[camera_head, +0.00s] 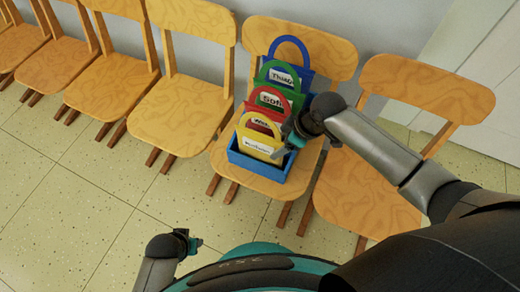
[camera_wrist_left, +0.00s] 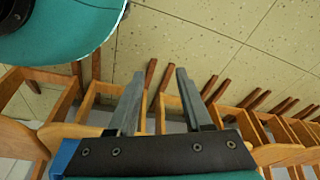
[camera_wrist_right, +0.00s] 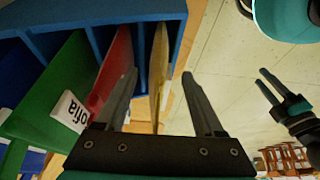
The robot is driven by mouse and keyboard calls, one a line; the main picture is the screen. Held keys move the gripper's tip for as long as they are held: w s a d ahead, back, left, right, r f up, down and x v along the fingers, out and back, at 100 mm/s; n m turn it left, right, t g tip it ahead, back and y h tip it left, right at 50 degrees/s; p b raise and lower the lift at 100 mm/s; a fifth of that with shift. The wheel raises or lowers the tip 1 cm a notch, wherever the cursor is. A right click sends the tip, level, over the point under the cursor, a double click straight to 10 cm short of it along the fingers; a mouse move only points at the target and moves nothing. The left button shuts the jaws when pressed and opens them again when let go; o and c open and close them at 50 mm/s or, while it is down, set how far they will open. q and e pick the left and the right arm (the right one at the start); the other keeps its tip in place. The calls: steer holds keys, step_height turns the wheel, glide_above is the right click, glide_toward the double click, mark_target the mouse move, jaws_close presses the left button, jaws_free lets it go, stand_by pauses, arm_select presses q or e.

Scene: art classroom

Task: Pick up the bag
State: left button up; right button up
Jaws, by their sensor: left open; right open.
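Four bags with round handles and white name labels stand in a row in a blue divided holder (camera_head: 258,174) on a wooden chair. They are a yellow bag (camera_head: 258,140), a red bag (camera_head: 266,104), a green bag (camera_head: 287,83) and a blue bag (camera_head: 303,74). My right gripper (camera_head: 284,146) is open at the yellow bag's right side. In the right wrist view the yellow bag's edge (camera_wrist_right: 158,72) shows between its open fingers; contact is unclear. My left gripper (camera_head: 197,243) is open and empty, low over the floor, away from the bags.
Wooden chairs line the wall, with an empty chair (camera_head: 180,115) left of the holder and another (camera_head: 365,190) on the right, under my right arm. The red bag (camera_wrist_right: 112,72) stands close to the yellow one. The tiled floor (camera_head: 80,210) in front is clear.

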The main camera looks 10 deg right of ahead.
steer(key=shift+b+x, duration=0.8)
steer(key=shift+x, duration=0.7)
arm_select(q)
steer(key=r, duration=0.1)
steer(key=w+r, duration=0.1)
steer(key=r, duration=0.1)
steer(key=shift+w+d+r, duration=0.25)
steer(key=shift+w+d, duration=0.15)
arm_select(e)
steer(key=shift+w, duration=0.1)
jaws_close()
steer(key=shift+r, duration=0.1)
